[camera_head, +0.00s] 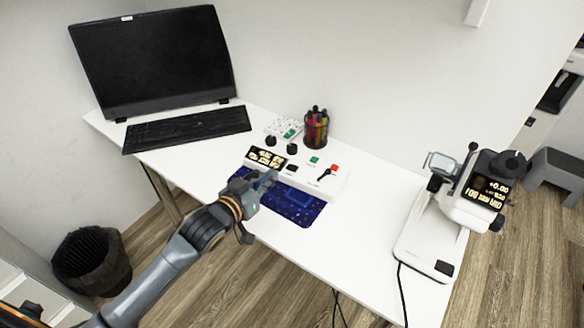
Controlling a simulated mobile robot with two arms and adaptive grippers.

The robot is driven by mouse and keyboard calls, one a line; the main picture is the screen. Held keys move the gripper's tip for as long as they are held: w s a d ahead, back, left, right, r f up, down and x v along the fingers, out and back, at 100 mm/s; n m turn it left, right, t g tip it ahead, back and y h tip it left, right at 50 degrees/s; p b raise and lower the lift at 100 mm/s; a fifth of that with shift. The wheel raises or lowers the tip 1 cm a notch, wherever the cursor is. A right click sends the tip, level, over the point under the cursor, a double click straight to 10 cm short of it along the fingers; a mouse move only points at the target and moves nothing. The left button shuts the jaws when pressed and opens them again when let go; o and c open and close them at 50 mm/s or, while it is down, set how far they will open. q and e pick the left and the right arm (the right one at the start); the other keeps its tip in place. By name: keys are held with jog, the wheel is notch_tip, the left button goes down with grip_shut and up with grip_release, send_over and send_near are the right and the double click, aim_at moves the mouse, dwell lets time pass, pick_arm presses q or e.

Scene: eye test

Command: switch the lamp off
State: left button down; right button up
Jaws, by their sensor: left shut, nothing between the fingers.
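A white control box (308,178) sits on the table. It has a dark display (266,158) with lit figures, a black rocker-like switch (292,168), a green button (314,160), a red button (334,168) and a black lever (325,175). I cannot tell which of these works the lamp, and no lamp is clearly identifiable. My left gripper (267,181) is shut and empty, over the blue mat (298,207) at the front of the box. I cannot tell whether it touches the box. My right gripper is not in view.
Behind the box are two black knobs (292,149) and a pen holder (316,130). A monitor (152,60) and keyboard (186,129) stand at the left. A white instrument (428,238) with a display head stands at the right. The table (362,232) between mat and instrument is clear.

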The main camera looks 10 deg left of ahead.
pick_arm(q)
jog(key=shift+w+r, duration=0.4)
send_over(292, 176)
jog(key=shift+w+a+f, duration=0.1)
jog(key=shift+a+f, duration=0.05)
jog(key=shift+f, duration=0.45)
jog(key=shift+a+f, duration=0.15)
jog(key=shift+f, duration=0.4)
jog(key=f, duration=0.2)
jog(key=shift+d+f, duration=0.2)
jog(key=shift+f, duration=0.1)
jog(key=shift+d+f, duration=0.15)
jog(key=shift+f, duration=0.6)
